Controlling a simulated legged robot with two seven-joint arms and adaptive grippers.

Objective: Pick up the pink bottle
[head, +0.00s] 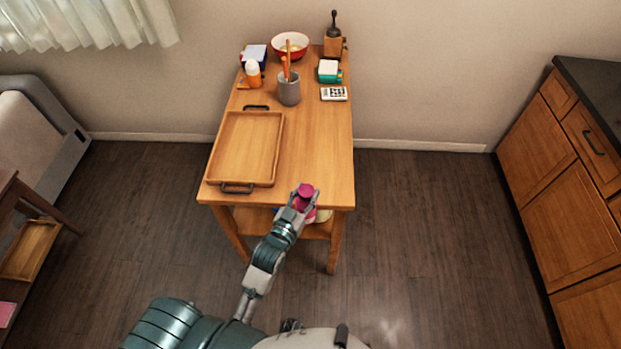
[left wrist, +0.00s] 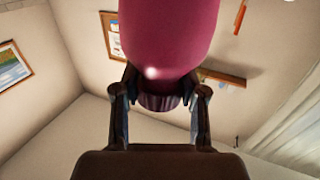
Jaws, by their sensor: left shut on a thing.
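The pink bottle (head: 305,191) is at the front edge of the wooden table, in the grip of my left gripper (head: 301,203). In the left wrist view the bottle (left wrist: 168,40) fills the upper middle, and its narrower ribbed end (left wrist: 160,102) sits between the two fingers of my left gripper (left wrist: 160,95). The fingers are shut on it. In the head view the fingers hide part of the bottle, and I cannot tell whether it touches the tabletop. My right gripper is not in view.
On the wooden table (head: 318,150), a wooden tray (head: 248,150) lies at left. A grey cup (head: 289,90), a red bowl (head: 290,45), a grinder (head: 333,42) and an orange bottle (head: 253,75) stand behind. The front right tabletop is clear. Cabinets (head: 560,150) stand at far right.

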